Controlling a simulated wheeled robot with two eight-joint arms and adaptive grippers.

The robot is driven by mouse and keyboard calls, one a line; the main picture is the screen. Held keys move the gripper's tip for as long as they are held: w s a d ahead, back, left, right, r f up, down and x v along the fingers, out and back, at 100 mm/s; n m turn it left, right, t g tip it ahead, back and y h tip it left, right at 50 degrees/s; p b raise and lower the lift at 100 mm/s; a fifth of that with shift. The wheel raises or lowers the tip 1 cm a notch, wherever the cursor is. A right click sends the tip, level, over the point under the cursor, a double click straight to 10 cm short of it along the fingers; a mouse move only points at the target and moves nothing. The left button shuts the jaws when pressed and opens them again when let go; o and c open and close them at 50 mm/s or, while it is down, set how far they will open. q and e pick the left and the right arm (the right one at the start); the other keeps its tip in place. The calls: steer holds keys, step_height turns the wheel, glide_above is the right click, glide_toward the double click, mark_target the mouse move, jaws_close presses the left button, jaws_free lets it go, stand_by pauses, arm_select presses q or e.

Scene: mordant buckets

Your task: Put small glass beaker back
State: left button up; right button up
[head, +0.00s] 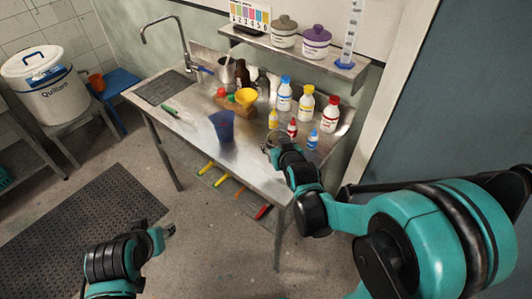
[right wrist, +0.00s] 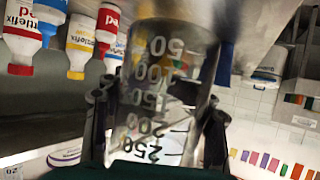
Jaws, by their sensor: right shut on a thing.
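I cannot tell whether the beaker touches the table. My left gripper (head: 167,230) is low over the floor, apart from the table; its jaws are too small to read.
A yellow funnel (head: 246,97) and several bottles (head: 284,95) stand behind. A shelf (head: 300,48) holds two lidded jars and a cylinder (head: 351,35). The table's front left is mostly clear, with a green pen-like item (head: 169,111).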

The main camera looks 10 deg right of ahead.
steer(key=w+f, duration=0.1)
steer(key=w, duration=0.1)
steer(key=w+a+f+b, duration=0.1)
steer(key=w+f, duration=0.1)
steer(key=w, duration=0.1)
steer(key=shift+a+f, duration=0.1)
steer(key=shift+a, duration=0.1)
step_height(320, 180, down, 4)
steer(key=b, duration=0.2)
steer(key=shift+b, duration=0.3)
steer(key=shift+s, duration=0.1)
steer(key=o, duration=1.3)
steer(key=shift+f, duration=0.1)
steer(key=shift+o, duration=0.3)
